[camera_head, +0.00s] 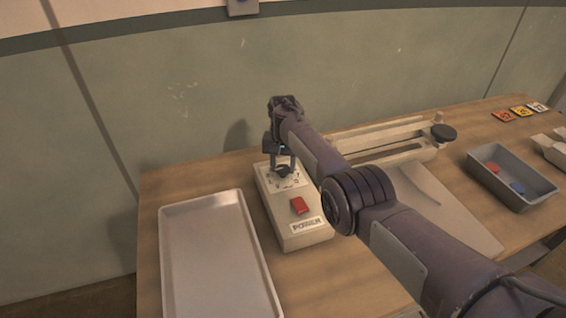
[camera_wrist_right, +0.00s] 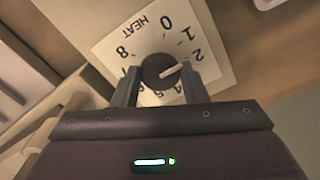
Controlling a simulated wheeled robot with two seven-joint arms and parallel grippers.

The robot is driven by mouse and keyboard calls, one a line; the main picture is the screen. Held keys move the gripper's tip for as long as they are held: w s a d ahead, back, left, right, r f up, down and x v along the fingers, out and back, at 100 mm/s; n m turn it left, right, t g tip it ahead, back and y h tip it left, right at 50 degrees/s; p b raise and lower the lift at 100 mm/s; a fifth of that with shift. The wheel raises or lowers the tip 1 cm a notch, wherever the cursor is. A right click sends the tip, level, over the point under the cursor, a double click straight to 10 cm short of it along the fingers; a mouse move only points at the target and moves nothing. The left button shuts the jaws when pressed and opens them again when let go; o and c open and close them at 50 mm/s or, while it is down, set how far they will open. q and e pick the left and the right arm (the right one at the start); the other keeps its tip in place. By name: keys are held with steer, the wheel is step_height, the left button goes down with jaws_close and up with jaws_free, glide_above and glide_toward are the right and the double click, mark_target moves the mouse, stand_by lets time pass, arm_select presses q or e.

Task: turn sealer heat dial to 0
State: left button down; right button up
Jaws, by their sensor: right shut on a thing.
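The sealer control box (camera_head: 291,214) is beige and stands on the wooden table. It has a white dial plate marked HEAT at its far end and a red switch (camera_head: 299,205) nearer me. My right gripper (camera_head: 285,165) points down over the plate with its fingers at the dial. In the right wrist view the dark round heat dial (camera_wrist_right: 155,68) sits between the two fingers, which are shut on its sides. Its white pointer line is directed at about the 2. The 0 is at the top of the plate, and the lowest numbers are partly hidden by my gripper. My left gripper is out of view.
A shallow metal tray (camera_head: 215,262) lies left of the box. The sealer's long bar (camera_head: 385,143) with a black knob is behind my right arm. A grey bin (camera_head: 512,178) with red and blue items stands right, near several numbered tags (camera_head: 521,111). A wall is close behind.

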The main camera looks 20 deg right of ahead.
mark_target(283, 168)
steer(key=n, duration=0.4)
steer(key=shift+w+r, duration=0.1)
steer(key=n, duration=0.5)
steer(key=shift+n+b, duration=0.3)
steer(key=shift+n, duration=0.1)
steer(key=o, duration=1)
steer(key=shift+c, duration=0.2)
step_height(283, 168, up, 8)
steer(key=p, duration=0.7)
steer(key=shift+p, duration=0.3)
steer(key=shift+f, duration=0.2)
